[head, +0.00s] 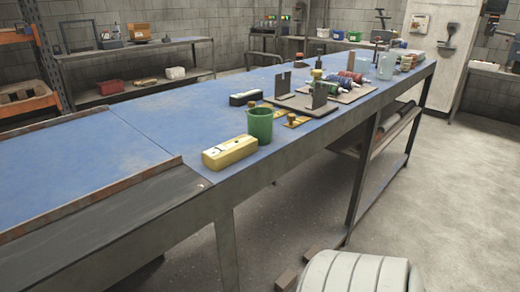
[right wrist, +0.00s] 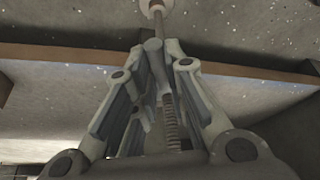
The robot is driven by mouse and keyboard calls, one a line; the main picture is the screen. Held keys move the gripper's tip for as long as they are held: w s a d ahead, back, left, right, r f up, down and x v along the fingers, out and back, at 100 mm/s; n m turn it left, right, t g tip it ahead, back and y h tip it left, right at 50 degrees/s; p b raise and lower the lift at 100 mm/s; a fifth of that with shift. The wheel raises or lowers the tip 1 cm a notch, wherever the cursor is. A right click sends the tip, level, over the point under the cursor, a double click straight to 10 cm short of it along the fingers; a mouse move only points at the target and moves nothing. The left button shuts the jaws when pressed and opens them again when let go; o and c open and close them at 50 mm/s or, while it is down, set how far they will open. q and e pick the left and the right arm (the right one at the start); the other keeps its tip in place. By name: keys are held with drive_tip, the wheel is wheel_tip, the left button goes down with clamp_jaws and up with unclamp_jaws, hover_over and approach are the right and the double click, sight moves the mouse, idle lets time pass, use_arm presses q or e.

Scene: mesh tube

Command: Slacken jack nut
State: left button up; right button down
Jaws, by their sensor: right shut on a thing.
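In the right wrist view, my right gripper (right wrist: 160,46) is seen from close by. Its two fingers converge and are shut on a thin grey metal part. A slim rod (right wrist: 158,28) runs up from between the fingertips to a pale pinkish round piece (right wrist: 154,6) at the top edge. The fingers hide most of the gripped part, so I cannot tell whether it is the jack nut. A ribbed, thread-like piece (right wrist: 171,125) shows between the finger links. Neither gripper shows in the head view, and I cannot make out a jack there.
A long blue-topped bench (head: 240,110) crosses the head view. On it stand a yellow box (head: 230,152), a green cup (head: 260,126), a fixture with upright plates (head: 320,94) and coloured rolls (head: 345,79). The floor at right (head: 440,190) is mostly clear. Brown blocks (head: 286,280) lie low.

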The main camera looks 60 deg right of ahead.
idle(0.4)
drive_tip(key=c, duration=1.5)
unclamp_jaws()
drive_tip(key=shift+o, duration=0.2)
drive_tip(key=shift+s+r, duration=0.25)
drive_tip(key=shift+r, duration=0.15)
drive_tip(key=v, duration=1.1)
drive_tip(key=shift+d, duration=0.1)
